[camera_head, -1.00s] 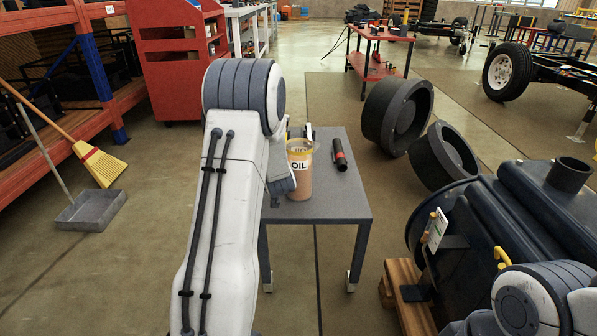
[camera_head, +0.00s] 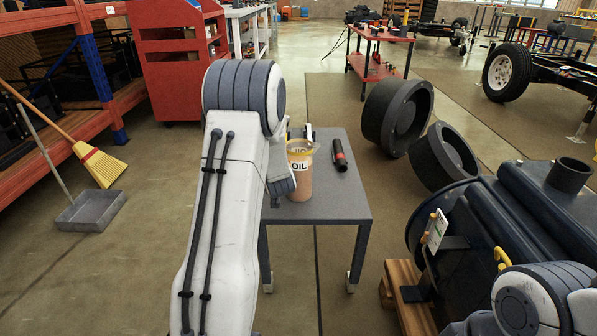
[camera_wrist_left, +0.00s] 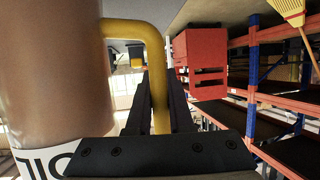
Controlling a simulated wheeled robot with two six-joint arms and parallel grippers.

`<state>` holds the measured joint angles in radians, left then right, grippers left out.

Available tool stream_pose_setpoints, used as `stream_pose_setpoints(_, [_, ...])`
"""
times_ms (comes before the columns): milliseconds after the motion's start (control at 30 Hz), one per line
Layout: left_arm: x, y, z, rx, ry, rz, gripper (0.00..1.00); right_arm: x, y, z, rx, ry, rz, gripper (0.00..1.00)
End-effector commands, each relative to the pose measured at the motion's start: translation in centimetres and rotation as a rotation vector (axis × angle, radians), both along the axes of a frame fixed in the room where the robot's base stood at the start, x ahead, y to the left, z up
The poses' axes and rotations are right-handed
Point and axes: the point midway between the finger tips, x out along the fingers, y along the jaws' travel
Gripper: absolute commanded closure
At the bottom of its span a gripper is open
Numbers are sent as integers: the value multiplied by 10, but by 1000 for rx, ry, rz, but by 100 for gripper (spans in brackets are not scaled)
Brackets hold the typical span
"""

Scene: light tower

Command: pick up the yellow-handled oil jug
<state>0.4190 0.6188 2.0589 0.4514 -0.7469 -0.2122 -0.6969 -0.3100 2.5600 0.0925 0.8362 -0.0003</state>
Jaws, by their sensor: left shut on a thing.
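The oil jug (camera_head: 300,183) is a translucent, brown-filled container with a white OIL label. It stands upright on the small grey table in the head view, partly behind my left arm. In the left wrist view its brown body (camera_wrist_left: 55,70) fills the left side, with the label at the bottom. Its yellow handle (camera_wrist_left: 155,52) runs down between the fingers of my left gripper (camera_wrist_left: 152,105), which is shut on it. The fingers are largely hidden by my arm in the head view. My right gripper is not in view; only part of my right arm shows at lower right.
The grey table (camera_head: 335,207) also holds a black-and-red cylindrical item (camera_head: 339,155) right of the jug. A dark blue machine (camera_head: 505,225) stands at right on a wooden pallet (camera_head: 405,300). Two black rings (camera_head: 397,112) lie behind.

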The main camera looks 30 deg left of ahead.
Motion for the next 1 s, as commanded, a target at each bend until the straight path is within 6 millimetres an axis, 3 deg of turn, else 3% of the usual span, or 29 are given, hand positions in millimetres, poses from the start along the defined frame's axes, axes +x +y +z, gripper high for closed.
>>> stream_pose_setpoints(1000, [1, 0, 9, 2, -5, 1, 100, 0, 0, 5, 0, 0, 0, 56])
